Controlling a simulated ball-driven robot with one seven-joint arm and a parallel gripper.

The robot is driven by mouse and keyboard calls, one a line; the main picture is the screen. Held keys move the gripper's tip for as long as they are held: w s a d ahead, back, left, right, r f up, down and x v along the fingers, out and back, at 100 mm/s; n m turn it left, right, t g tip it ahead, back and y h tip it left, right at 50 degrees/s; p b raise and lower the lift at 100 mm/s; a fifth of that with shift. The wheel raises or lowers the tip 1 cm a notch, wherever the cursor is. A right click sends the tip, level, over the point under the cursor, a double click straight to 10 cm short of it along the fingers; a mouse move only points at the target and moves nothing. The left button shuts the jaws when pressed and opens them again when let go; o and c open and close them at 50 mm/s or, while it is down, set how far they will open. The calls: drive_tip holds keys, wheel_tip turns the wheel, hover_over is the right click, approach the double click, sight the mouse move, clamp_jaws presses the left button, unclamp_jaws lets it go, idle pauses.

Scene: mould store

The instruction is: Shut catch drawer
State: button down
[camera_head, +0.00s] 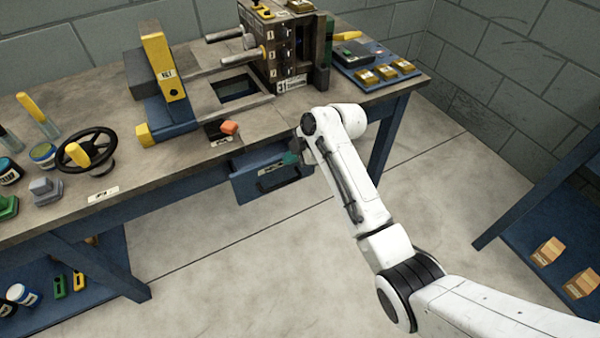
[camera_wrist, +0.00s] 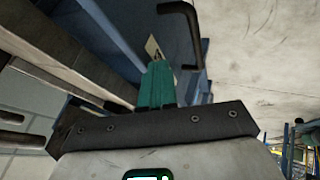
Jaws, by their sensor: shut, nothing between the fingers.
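The catch drawer (camera_head: 246,186) is a blue box with a dark handle (camera_head: 272,182) and a pale label, set under the front edge of the workbench. Its front stands at or just beyond the bench edge; I cannot tell how far out it is. My gripper (camera_head: 291,159) is shut and empty, with its teal fingertips at the right upper part of the drawer front. In the wrist view the teal fingers (camera_wrist: 157,84) point at the blue drawer front (camera_wrist: 172,35), beside the black handle (camera_wrist: 188,30). Whether they touch it is unclear.
The workbench (camera_head: 115,178) carries a dark machine block (camera_head: 285,50), a yellow-topped upright (camera_head: 163,62), a black handwheel (camera_head: 88,150) and an orange-ended lever (camera_head: 229,128) above the drawer. A blue shelf (camera_head: 540,240) with small boxes stands at right. The floor before the drawer is clear.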

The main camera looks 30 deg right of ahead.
drive_tip(key=shift+w+b, duration=0.8)
drive_tip(key=shift+w, duration=1.4)
drive_tip(key=shift+s, duration=0.1)
